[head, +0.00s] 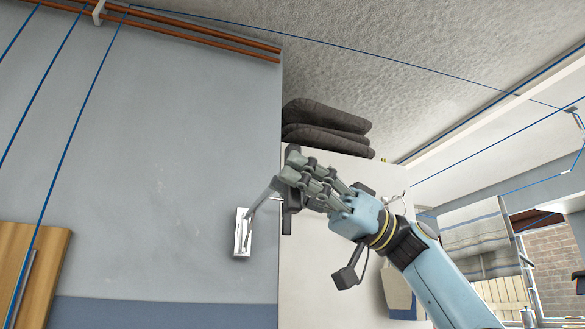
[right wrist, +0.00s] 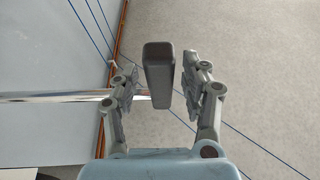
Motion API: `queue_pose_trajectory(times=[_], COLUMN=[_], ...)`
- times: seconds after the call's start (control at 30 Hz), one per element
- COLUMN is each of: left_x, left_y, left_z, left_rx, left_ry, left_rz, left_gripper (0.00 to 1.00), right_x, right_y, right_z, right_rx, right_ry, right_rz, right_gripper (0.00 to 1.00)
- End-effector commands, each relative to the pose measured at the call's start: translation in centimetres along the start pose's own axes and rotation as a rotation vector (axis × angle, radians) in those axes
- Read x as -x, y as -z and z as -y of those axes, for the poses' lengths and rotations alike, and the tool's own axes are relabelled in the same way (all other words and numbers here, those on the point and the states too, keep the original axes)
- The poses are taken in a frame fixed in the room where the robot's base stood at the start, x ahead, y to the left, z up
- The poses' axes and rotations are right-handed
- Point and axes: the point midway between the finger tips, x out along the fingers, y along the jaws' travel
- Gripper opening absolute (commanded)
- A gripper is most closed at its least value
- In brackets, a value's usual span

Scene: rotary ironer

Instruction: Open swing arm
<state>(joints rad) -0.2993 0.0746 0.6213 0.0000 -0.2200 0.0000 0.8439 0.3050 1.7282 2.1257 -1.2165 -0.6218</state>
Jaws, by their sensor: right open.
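The swing arm shows in the head view as a metal bar on a bright bracket (head: 242,232) on the grey wall panel. The bar rises to the right towards a dark grip, largely hidden behind my right gripper (head: 294,180). In the right wrist view the dark grip (right wrist: 159,72) stands between the two fingers of my right gripper (right wrist: 157,84), and the chrome bar (right wrist: 60,96) runs in from the left behind the left finger. The fingers are open, with visible gaps to the grip on both sides. My left gripper is in neither view.
Dark folded cushions (head: 325,125) lie on top of a white cabinet (head: 320,270) behind my right arm. Copper pipes (head: 180,30) and blue lines run along the top. A wooden board (head: 40,255) stands at lower left. Striped cloth (head: 475,240) hangs at right.

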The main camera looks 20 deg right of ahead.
Motion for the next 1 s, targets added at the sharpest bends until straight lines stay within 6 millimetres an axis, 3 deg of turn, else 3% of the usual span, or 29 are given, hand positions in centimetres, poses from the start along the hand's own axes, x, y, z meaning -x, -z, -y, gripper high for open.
queue_pose_trajectory(times=[0.27, 0.63, 1.0], left_x=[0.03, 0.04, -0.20], left_y=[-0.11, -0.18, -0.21], left_z=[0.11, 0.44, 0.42], left_rx=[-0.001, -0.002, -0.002], left_ry=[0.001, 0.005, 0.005], left_rz=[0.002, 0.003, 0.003], left_gripper=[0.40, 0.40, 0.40], right_x=[-0.14, -0.12, -0.10], right_y=[-0.09, -0.06, -0.11], right_z=[-0.01, -0.02, -0.02], right_rx=[0.000, 0.000, 0.002], right_ry=[0.000, -0.001, -0.006], right_rz=[0.000, 0.000, 0.000], right_gripper=[0.46, 0.00, 0.00])
